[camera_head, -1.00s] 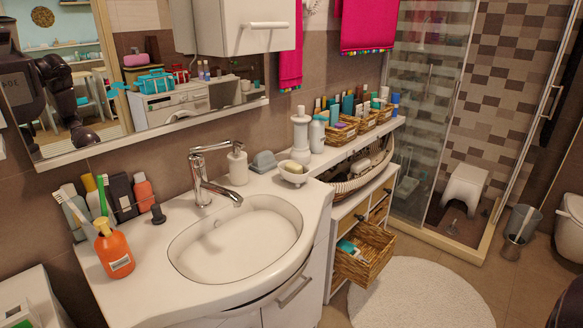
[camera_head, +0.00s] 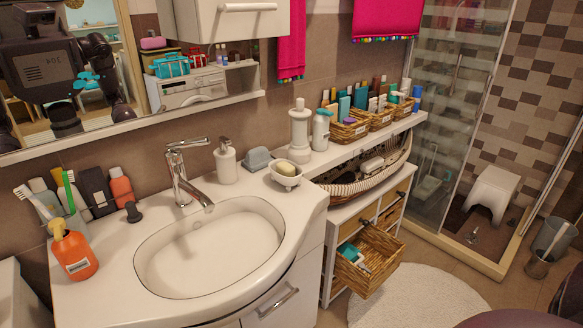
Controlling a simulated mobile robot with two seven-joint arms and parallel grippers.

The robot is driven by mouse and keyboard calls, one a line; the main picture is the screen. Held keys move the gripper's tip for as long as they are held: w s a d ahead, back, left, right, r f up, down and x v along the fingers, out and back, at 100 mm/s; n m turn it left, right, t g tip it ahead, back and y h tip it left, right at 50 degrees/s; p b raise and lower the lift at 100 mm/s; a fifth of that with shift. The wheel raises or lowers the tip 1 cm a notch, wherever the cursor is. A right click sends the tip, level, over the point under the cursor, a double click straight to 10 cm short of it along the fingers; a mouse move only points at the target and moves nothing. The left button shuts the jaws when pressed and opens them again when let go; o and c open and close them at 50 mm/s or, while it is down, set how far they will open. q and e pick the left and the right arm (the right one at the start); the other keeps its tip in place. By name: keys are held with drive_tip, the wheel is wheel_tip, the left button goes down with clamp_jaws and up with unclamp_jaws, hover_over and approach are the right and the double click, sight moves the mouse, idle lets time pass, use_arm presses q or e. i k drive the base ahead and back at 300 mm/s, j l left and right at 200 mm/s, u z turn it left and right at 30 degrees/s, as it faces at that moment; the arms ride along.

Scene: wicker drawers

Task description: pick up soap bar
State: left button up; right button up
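A pale yellow-green soap bar (camera_head: 286,168) lies in a small white footed bowl (camera_head: 285,178). The bowl stands on the white washbasin counter, right of the basin near the back edge. Neither of my grippers shows directly in the head view. A pinkish-grey rounded shape at the lower right edge is too cut off to tell.
A white soap dispenser (camera_head: 225,162), grey-blue object (camera_head: 256,159) and white pump bottle (camera_head: 299,130) stand near the bowl. The faucet (camera_head: 184,172) rises behind the basin (camera_head: 210,248). Orange bottle (camera_head: 73,252) stands left. An open wicker drawer (camera_head: 368,262) juts out below the right shelf.

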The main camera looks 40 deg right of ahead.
sight(285, 169)
drive_tip(key=l+u, duration=0.1)
drive_tip(key=l, duration=1.65)
drive_tip(key=k, duration=0.1)
